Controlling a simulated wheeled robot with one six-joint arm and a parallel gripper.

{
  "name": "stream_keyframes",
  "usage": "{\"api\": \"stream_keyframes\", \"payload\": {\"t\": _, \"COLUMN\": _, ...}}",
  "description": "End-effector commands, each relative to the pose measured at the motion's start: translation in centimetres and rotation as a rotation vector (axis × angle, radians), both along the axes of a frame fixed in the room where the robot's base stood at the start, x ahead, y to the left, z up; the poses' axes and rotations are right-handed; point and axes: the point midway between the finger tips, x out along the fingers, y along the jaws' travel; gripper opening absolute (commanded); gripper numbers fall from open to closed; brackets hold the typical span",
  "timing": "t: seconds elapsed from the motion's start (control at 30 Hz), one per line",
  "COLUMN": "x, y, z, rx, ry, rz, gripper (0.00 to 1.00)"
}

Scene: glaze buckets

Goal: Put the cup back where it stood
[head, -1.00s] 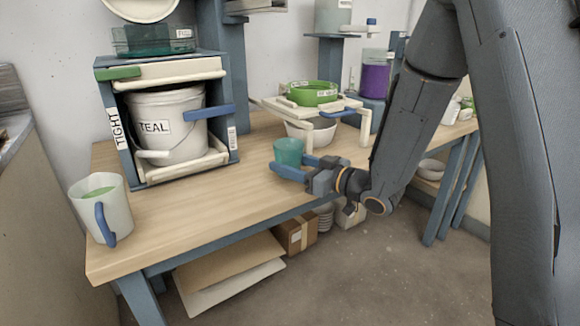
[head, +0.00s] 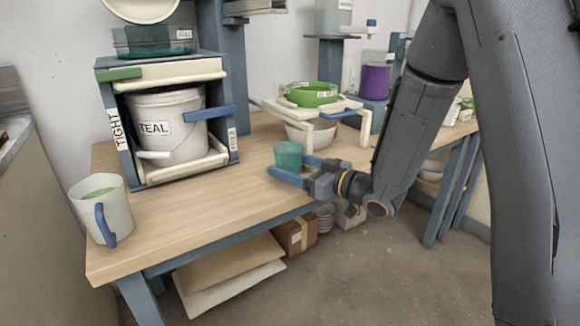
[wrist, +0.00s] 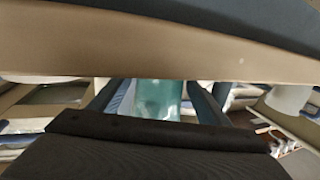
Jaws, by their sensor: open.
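A small teal cup (head: 289,156) stands upright on the wooden table, in front of the white stand. My gripper (head: 292,170) is open and low over the table. Its two blue fingers reach toward the cup, one in front of it and one behind. In the wrist view the cup (wrist: 158,98) shows between the two fingers (wrist: 158,100), with a gap on either side. The cup's upper part is cut off there by a tan surface.
A rack holds a white bucket labelled TEAL (head: 168,125). A pale mug with a blue handle (head: 103,207) stands at the table's left front. A white stand (head: 352,104) carries a green ring (head: 312,95) above a white bowl (head: 311,134). The table between mug and cup is clear.

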Motion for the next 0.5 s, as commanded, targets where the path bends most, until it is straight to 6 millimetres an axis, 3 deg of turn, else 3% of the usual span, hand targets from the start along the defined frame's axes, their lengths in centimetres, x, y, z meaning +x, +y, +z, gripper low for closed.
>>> {"api": "stream_keyframes", "payload": {"t": 0.5, "x": -6.0, "y": -7.7, "z": 0.5, "rx": -0.001, "ry": 0.000, "rz": -0.004, "gripper": 0.70}}
